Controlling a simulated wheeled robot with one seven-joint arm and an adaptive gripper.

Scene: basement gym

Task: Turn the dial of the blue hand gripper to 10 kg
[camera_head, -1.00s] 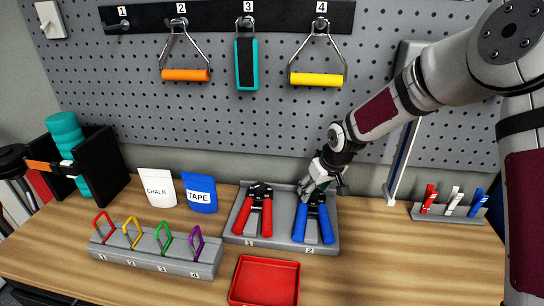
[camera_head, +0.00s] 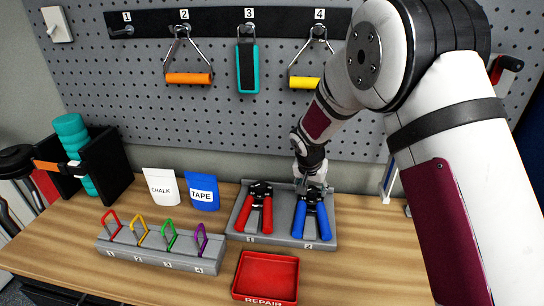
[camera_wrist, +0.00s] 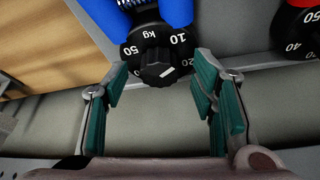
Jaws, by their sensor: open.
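The blue hand gripper (camera_head: 310,218) lies in slot 2 of the grey tray (camera_head: 272,244), blue handles toward the front. A white mark is at the lower right of the knob's face. My gripper (camera_head: 311,182) is at the dial end of the blue hand gripper. In the wrist view my gripper (camera_wrist: 160,74) is open, its green-padded fingers on either side of the knob with visible gaps.
A red hand gripper (camera_head: 256,212) lies in slot 1 on the left. A red repair tray (camera_head: 266,298) stands in front. A rack with several coloured clips (camera_head: 160,255) is at left. The pegboard (camera_head: 230,130) rises close behind my gripper.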

